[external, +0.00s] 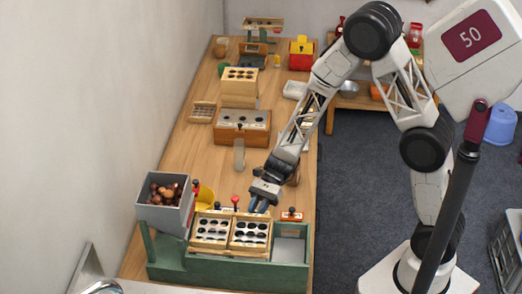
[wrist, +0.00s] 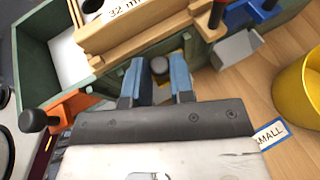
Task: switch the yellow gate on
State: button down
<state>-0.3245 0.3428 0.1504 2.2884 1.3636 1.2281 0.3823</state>
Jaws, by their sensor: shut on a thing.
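The yellow gate (wrist: 174,57) shows in the wrist view as a small yellow patch, with a dark round knob (wrist: 160,66) in front of it. My gripper (wrist: 159,80) has its blue fingers on either side of this knob, shut on it. Most of the gate is hidden by the fingers and the wooden tray above. In the external view my gripper (external: 259,206) reaches down at the back edge of the green sorting box (external: 215,271); the yellow gate cannot be made out there.
An orange gate with a black knob (wrist: 38,120) stands on one side; red and blue levers (wrist: 236,14) stand on the other. Wooden hole trays (external: 230,247) sit on the box. A grey bin of chestnuts (external: 164,215) and a yellow bucket (wrist: 300,95) are close by. A "SMALL" label (wrist: 272,134) lies on the table.

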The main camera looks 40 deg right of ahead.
jog(key=shift+r, duration=1.85)
jog(key=c, duration=1)
grip_release()
jog(key=shift+w+d, duration=0.1)
jog(key=v, duration=0.7)
jog(key=shift+d+r, duration=0.2)
jog(key=shift+d, duration=0.05)
